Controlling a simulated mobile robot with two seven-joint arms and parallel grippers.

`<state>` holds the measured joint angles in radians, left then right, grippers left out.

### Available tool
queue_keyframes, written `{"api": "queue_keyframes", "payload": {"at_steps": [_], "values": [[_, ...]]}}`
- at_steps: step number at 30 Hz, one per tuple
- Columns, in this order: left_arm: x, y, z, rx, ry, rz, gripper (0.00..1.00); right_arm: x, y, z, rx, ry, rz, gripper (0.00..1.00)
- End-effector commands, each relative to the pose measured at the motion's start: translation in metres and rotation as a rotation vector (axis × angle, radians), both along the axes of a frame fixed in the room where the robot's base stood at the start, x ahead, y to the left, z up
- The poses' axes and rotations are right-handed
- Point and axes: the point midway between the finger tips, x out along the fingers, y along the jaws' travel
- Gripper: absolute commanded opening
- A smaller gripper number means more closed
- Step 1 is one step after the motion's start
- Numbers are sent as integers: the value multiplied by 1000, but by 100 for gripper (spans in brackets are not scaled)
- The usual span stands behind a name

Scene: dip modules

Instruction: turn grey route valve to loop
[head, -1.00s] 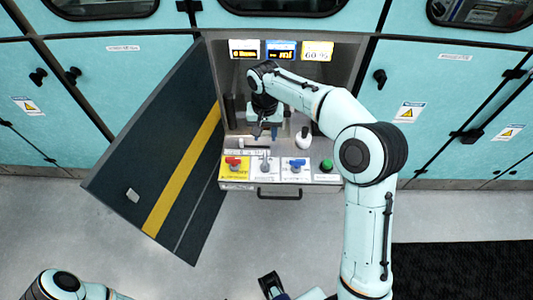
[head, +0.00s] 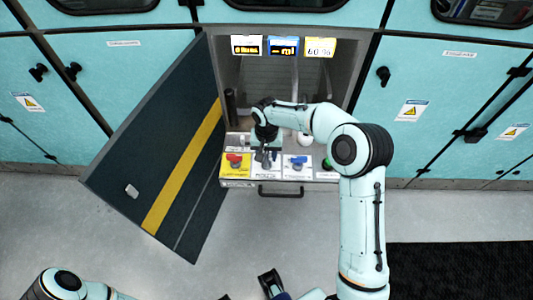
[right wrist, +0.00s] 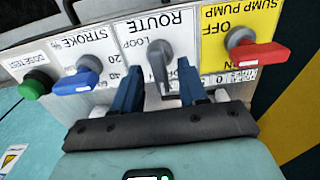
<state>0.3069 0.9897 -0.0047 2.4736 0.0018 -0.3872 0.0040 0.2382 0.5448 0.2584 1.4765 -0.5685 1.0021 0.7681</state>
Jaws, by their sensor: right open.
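The grey route valve (right wrist: 159,58) is on a white plate marked ROUTE in the right wrist view, with LOOP printed beside its hub. Its lever points toward my gripper's palm. My right gripper (right wrist: 158,70) is open, with one blue finger on each side of the lever; I cannot tell whether either touches it. In the head view my right gripper (head: 266,158) is over the route plate and hides most of the valve. A dark part of my left arm shows at the bottom edge of the head view; its jaw state is unclear.
A red sump pump valve (right wrist: 258,52) is right of the route valve in the wrist view. The open cabinet door (head: 160,150) stands left of the panel in the head view.

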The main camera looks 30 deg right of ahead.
Motion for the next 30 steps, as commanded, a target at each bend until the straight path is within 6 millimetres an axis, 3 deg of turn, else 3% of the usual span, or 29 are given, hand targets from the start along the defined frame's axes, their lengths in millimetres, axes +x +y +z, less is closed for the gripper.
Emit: {"api": "queue_keyframes", "payload": {"at_steps": [2, 4, 6, 7, 20, 30], "values": [[0, 0, 0, 0, 0, 0, 43, 0, 0, 0, 0, 0, 0, 43], [0, 0, 0, 0, 0, 0, 43, 0, 0, 0, 1, 1, 0, 26], [0, 0, 0, 0, 0, 0, 43, 0, 0, 0, 1, 1, 0, 4], [0, 0, 0, 0, 0, 0, 43, 0, 0, 0, 1, 1, 0, 0], [0, 0, -2, 1, -2, 1, 43, 0, 0, 0, 1, 1, -59, 0], [2, 0, -7, 1, -9, 2, 43, 0, 1, 0, 0, 1, -307, 0]]}}
